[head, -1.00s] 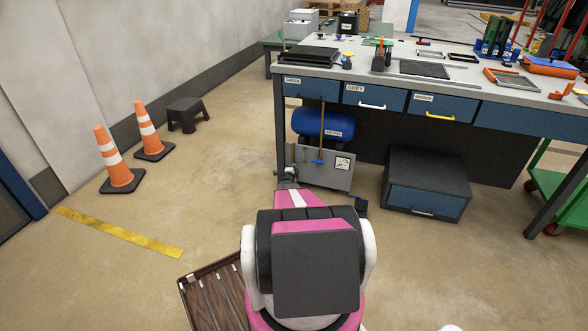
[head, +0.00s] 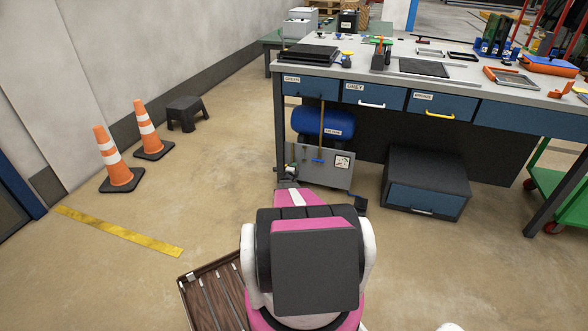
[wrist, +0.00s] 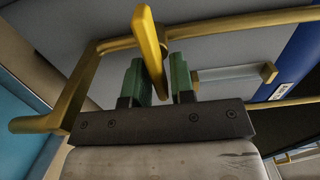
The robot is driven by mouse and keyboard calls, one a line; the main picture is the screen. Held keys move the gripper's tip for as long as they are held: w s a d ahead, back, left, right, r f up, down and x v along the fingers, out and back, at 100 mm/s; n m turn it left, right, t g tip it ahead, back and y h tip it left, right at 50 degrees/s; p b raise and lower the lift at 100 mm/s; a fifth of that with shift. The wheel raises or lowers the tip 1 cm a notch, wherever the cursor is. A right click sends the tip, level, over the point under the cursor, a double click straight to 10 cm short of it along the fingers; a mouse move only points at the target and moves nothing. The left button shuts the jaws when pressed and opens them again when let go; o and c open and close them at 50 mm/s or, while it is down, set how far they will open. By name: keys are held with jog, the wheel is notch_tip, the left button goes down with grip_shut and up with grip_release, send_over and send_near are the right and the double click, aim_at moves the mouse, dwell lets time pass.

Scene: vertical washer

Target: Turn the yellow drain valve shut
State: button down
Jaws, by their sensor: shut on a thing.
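The yellow drain valve handle (wrist: 149,38) shows in the wrist view as a flat lever, tilted, with its top end toward the camera. It runs down between the two green fingertips of my gripper (wrist: 158,76). The jaws are closed on the lever, with its upper end sticking out beyond them. In the head view my gripper is at the left end of the grey unit under the workbench, largely hidden by my own arm. I cannot make out the yellow lever there.
The blue air tank (head: 323,123) sits above the grey unit (head: 335,172).

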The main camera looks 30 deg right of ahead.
jog(key=c, duration=1.2)
grip_release()
jog(key=shift+s+a, duration=0.1)
jog(key=v, duration=1)
jog(key=shift+s+a, duration=0.2)
jog(key=shift+s, duration=0.05)
